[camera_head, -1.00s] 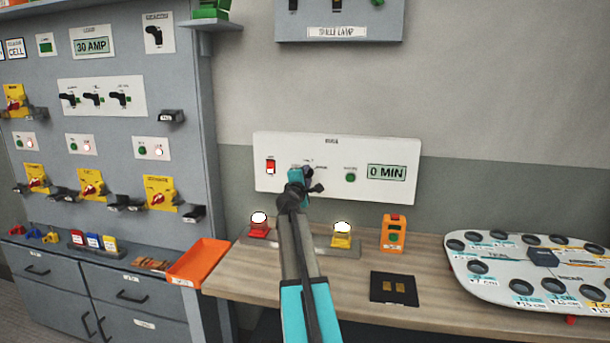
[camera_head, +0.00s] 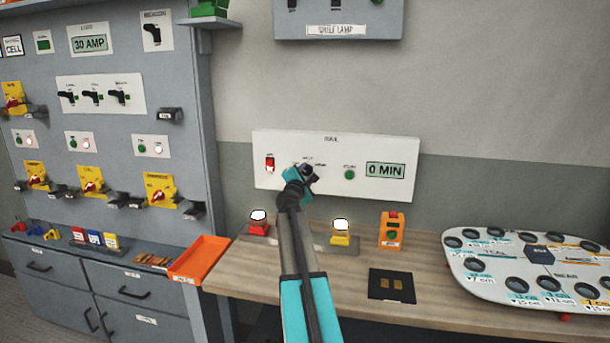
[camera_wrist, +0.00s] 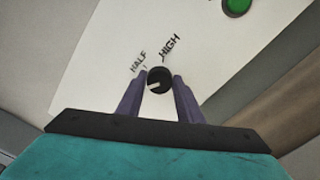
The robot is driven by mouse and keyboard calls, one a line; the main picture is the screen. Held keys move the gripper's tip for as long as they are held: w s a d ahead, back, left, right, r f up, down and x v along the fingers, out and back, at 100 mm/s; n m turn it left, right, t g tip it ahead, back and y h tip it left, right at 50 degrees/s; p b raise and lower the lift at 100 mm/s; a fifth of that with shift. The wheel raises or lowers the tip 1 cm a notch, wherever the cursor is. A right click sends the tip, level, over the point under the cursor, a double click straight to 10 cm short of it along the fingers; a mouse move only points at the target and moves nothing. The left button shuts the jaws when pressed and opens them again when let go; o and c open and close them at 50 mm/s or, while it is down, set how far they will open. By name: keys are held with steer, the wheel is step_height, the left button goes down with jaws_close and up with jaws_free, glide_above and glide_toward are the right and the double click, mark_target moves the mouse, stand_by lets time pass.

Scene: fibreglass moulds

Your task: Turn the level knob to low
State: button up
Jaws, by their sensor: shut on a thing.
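The level knob (camera_wrist: 158,80) is a round black knob with a pale pointer mark on the white panel (camera_head: 232,167). In the wrist view the words HALF and HIGH are printed above it; the pointer mark faces lower left, and no low label is visible there. My gripper (camera_wrist: 160,90) is shut on the knob, with one dark purple finger on each side. In the head view my gripper (camera_head: 302,178) is at the panel and hides most of the knob.
On the same panel are a red switch (camera_head: 270,164), a green button (camera_head: 349,174) and a display reading 0 MIN (camera_head: 386,170).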

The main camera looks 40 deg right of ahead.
steer(key=o, duration=1)
steer(key=shift+s+d, duration=0.1)
steer(key=shift+d, duration=0.05)
steer(key=shift+o, duration=0.3)
steer(key=shift+a, duration=0.2)
steer(key=b+v, duration=0.2)
steer(key=v, duration=1.1)
steer(key=shift+a, duration=0.25)
steer(key=shift+s, duration=0.15)
steer(key=shift+f, duration=0.1)
